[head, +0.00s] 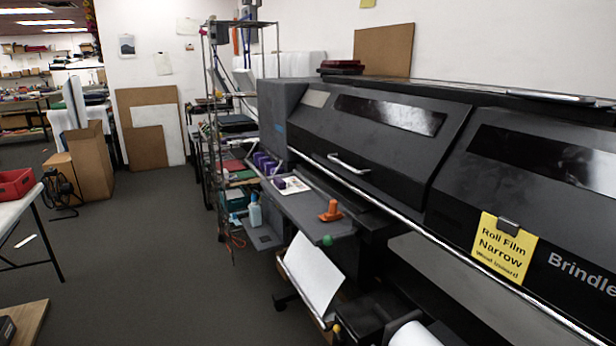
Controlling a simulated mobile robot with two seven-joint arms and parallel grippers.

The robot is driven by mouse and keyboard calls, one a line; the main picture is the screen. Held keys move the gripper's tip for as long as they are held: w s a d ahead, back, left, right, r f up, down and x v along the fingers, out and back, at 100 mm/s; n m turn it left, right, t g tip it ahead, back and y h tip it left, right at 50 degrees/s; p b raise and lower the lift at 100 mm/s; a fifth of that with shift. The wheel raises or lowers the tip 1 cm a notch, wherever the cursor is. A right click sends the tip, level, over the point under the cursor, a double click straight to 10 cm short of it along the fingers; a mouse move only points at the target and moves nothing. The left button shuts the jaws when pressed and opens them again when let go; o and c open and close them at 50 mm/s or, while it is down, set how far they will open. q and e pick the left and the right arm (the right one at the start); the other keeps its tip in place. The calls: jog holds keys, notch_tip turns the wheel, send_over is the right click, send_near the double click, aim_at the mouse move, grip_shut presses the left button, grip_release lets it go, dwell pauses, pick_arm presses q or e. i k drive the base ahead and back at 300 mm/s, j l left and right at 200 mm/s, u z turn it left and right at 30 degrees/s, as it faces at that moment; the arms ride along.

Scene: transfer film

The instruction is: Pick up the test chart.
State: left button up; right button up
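I cannot tell for sure which thing is the test chart. A small pale card with markings (294,187) lies on the grey shelf (300,206) at the front of the large black printer, beside some purple items (265,163). A large white sheet (313,274) hangs tilted below that shelf; I see no print on it. Neither of my grippers is in view.
The black printer (390,150) fills the right side, with a yellow "Roll Film Narrow" sign (504,247). An orange object (330,211) sits on its shelf. A white table (18,208) with a red bin (14,187) is at left. The grey floor (150,260) between is open.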

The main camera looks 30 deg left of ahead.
aim_at(290, 186)
jog(key=i+j, duration=0.15)
jog(key=j, duration=0.2)
jog(key=i+j+z, duration=0.1)
jog(key=j, duration=0.3)
jog(key=i+j, duration=0.2)
jog(key=j, duration=0.15)
jog(key=i+j+z, duration=0.1)
jog(key=j, duration=0.3)
jog(key=i+j, duration=0.2)
jog(key=j, duration=0.2)
